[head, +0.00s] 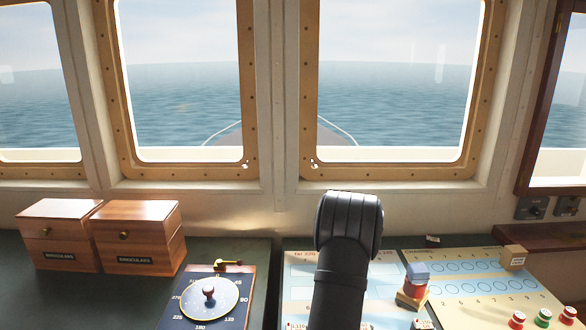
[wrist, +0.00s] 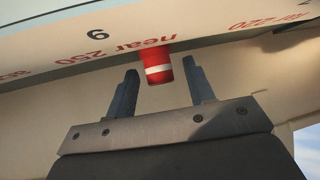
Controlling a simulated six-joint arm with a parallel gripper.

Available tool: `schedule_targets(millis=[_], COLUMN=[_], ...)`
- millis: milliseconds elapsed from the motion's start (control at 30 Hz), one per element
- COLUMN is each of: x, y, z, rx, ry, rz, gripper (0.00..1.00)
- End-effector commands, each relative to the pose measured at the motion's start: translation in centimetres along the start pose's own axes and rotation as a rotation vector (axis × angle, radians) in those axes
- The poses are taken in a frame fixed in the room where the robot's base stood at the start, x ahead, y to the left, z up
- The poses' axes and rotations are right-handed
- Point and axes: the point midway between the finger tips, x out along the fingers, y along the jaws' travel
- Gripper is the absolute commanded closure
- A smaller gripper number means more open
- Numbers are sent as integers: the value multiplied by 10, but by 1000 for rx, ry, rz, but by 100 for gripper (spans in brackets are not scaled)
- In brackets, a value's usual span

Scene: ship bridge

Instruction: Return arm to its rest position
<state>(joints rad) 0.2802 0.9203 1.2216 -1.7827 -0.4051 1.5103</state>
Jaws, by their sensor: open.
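My black arm (head: 342,265) rises from the bottom of the head view over the light chart board; my gripper itself is not seen there. In the wrist view my gripper (wrist: 162,75) is open, with its two dark fingers apart. A red cylinder with a white band (wrist: 158,68) shows between the fingertips, with clear space on both sides. It is by the "near 250" marking on the chart board (wrist: 65,45), which appears upside down. Whether the cylinder lies beyond the fingertips in depth I cannot tell.
Two wooden binocular boxes (head: 137,236) and a blue compass board (head: 205,300) are on the left. Right of my arm are a small stack with a blue top (head: 415,272), a numbered board (head: 470,275) and red and green pieces (head: 543,317). Windows (head: 395,80) stand behind.

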Motion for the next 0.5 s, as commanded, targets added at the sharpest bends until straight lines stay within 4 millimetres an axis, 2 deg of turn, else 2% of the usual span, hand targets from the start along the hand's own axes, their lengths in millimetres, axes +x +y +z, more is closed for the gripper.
schedule_targets(millis=[33, 500], x=[-11, -89], y=[2, 1], z=[-4, -4], rx=[-1, -2], ry=[5, 6], rz=[3, 2], gripper=[51, 51])
